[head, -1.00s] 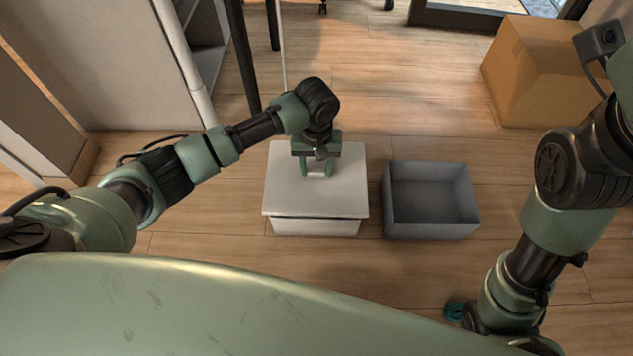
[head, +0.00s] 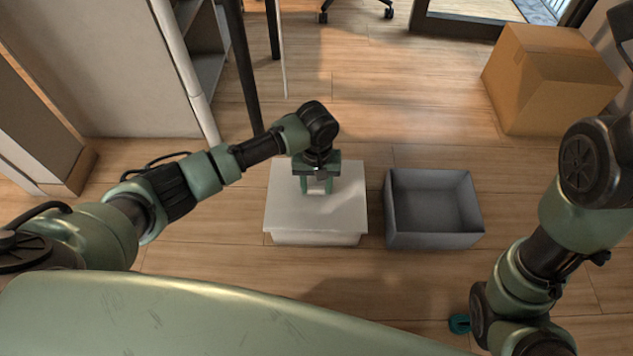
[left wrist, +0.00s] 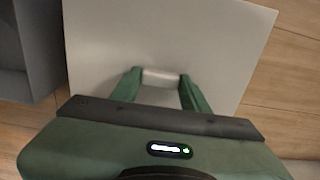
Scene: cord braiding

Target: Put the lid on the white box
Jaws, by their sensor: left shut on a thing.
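The white lid (head: 290,212) lies over the top of the white box (head: 316,240), whose front wall shows under the lid's front edge. No clear gap shows between them now. My left gripper (head: 318,188) points down at the middle of the lid and is shut on its handle. In the left wrist view the lid (left wrist: 100,40) fills the middle, with the pale handle (left wrist: 160,78) between the two green fingers of my left gripper (left wrist: 160,86).
An open, empty grey box (head: 432,240) stands on the floor just right of the white box. A cardboard box (head: 545,85) is at the back right. A dark table leg (head: 243,70) stands behind on the left. Wooden floor (head: 380,100) is clear behind the boxes.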

